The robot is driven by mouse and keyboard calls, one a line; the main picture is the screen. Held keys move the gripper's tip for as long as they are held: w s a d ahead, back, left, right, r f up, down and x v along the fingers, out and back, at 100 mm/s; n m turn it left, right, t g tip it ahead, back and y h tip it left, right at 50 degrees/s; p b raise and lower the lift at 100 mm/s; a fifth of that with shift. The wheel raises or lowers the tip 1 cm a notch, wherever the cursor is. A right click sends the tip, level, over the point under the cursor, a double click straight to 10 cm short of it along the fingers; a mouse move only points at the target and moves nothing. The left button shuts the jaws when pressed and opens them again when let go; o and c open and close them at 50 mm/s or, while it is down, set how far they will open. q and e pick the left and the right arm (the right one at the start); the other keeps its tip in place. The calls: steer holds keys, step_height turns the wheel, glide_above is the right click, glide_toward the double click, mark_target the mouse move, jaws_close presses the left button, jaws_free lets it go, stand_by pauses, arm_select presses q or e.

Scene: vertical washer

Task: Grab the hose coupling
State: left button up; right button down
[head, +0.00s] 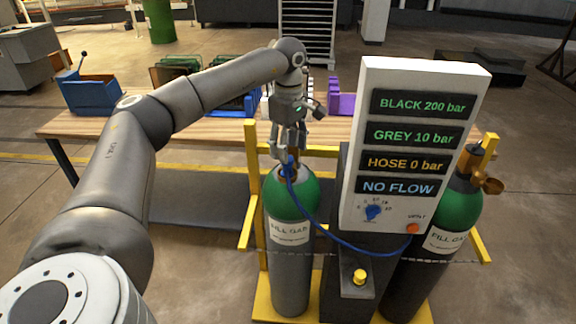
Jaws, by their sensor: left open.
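The blue hose coupling (288,170) sits at the top of the grey cylinder with a green shoulder (291,252). A blue hose (325,235) runs from it down and right to the panel. My left gripper (290,152) points down just above the coupling and valve, with its fingers open around or close beside the coupling. The fingers partly hide the cylinder's brass valve (296,170), and I cannot tell whether they touch the coupling. My right gripper is not in view.
The white panel (365,80) reads black 200 bar, grey 10 bar, hose 0 bar, no flow. It has a blue knob (373,212) and an orange vent button (413,228). A second cylinder (447,228) stands right. A yellow frame (251,180) surrounds both; a wooden table (200,134) stands behind.

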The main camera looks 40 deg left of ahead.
mark_target(287, 168)
arm_select(q)
steer(key=f, duration=0.1)
steer(key=f+p, duration=0.1)
steer(key=f, duration=0.1)
steer(key=shift+s+f, duration=0.25)
steer(key=shift+f, duration=0.3)
steer(key=shift+w+f, duration=0.1)
steer(key=shift+c, duration=2.8)
steer(key=c, duration=0.5)
steer(key=shift+c, duration=0.5)
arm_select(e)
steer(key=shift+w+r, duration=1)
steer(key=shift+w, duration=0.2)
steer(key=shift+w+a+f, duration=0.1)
